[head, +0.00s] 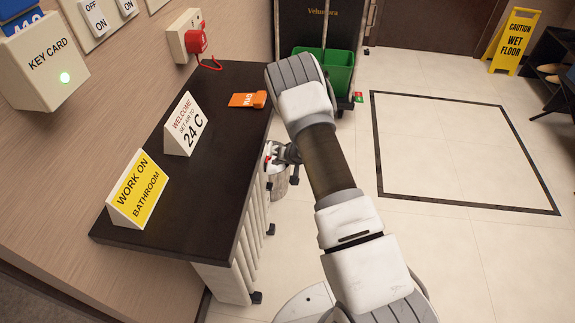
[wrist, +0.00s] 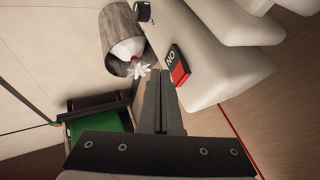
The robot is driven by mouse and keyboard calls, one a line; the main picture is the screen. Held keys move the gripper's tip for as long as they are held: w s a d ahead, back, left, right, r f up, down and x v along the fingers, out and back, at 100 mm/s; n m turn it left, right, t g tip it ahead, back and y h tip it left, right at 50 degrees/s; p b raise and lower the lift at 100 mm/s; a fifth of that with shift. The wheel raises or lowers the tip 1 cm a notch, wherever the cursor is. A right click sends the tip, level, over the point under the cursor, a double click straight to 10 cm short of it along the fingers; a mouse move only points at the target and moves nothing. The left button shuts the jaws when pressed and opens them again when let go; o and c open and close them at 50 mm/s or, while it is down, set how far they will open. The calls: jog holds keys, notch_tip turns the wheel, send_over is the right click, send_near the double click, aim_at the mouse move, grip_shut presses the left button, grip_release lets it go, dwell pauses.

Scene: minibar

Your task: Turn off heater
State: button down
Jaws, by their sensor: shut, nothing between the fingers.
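The heater (head: 246,250) is a white ribbed radiator under the dark shelf in the head view. Its pale rounded ribs (wrist: 210,55) fill the upper right of the wrist view. A small black and red switch (wrist: 178,67) with white lettering sits on the heater's end. My gripper (wrist: 164,82) is shut and empty, with its fingertips just below the switch in the picture. I cannot tell whether they touch it.
The dark shelf (head: 225,120) above the heater holds a 24 C sign (head: 186,128), a yellow bathroom sign (head: 137,190) and an orange tag (head: 247,99). A metal bin (wrist: 118,28) stands close by. Green bins (head: 338,72) are farther back.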

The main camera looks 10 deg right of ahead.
jog(key=shift+w+a+r, duration=0.1)
jog(key=shift+w+a, duration=0.15)
jog(key=shift+a, duration=0.3)
jog(key=shift+r, duration=0.1)
jog(key=shift+w+a+p, duration=0.1)
jog(key=shift+a+p, duration=0.2)
jog(key=shift+p, duration=0.05)
jog(key=shift+r+p, duration=0.8)
jog(key=shift+p, duration=0.05)
jog(key=shift+d, duration=0.1)
